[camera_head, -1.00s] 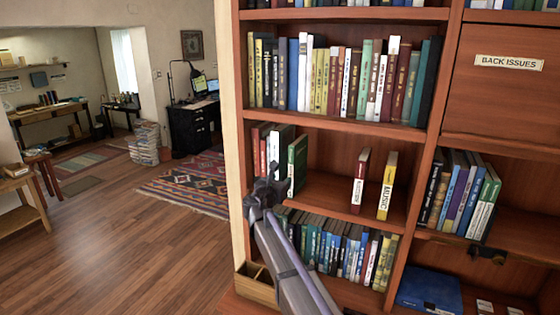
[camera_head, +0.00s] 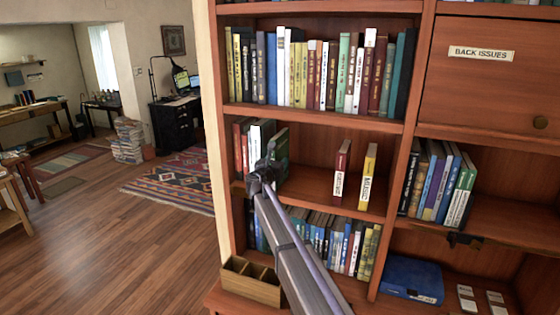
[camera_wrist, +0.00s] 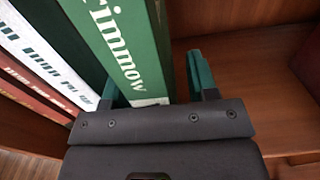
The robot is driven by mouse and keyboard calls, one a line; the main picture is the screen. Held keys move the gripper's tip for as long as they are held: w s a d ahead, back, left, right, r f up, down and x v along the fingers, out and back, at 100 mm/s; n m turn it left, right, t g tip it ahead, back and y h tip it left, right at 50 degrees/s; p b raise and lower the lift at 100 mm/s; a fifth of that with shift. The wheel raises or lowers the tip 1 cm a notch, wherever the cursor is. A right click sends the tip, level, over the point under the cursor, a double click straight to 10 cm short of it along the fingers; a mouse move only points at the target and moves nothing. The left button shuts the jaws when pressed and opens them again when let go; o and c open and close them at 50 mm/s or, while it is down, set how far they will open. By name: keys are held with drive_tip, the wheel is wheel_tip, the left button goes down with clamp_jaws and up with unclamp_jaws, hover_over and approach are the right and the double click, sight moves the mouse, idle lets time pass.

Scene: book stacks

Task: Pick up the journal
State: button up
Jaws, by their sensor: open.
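No thing in view is plainly marked as the journal. A green book with white lettering ending in "rimmow" (camera_wrist: 122,45) stands upright at the right end of a short row on the middle shelf. It also shows behind my gripper in the head view (camera_head: 283,148). My gripper (camera_wrist: 153,86) is open at this book. One finger is at its left side, by a dark green or black neighbour, and the other is at its right side with a gap. In the head view my gripper (camera_head: 264,174) covers part of the book.
White and red books (camera_head: 258,140) stand left of the green one. Right of it, the shelf (camera_head: 312,186) is bare up to a red book (camera_head: 341,171) and a yellow book (camera_head: 368,176). Full rows stand above and below. A wooden box (camera_head: 252,290) sits at lower left.

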drive_tip(key=shift+s+a, duration=0.1)
drive_tip(key=shift+s, duration=0.05)
drive_tip(key=shift+c, duration=0.4)
clamp_jaws()
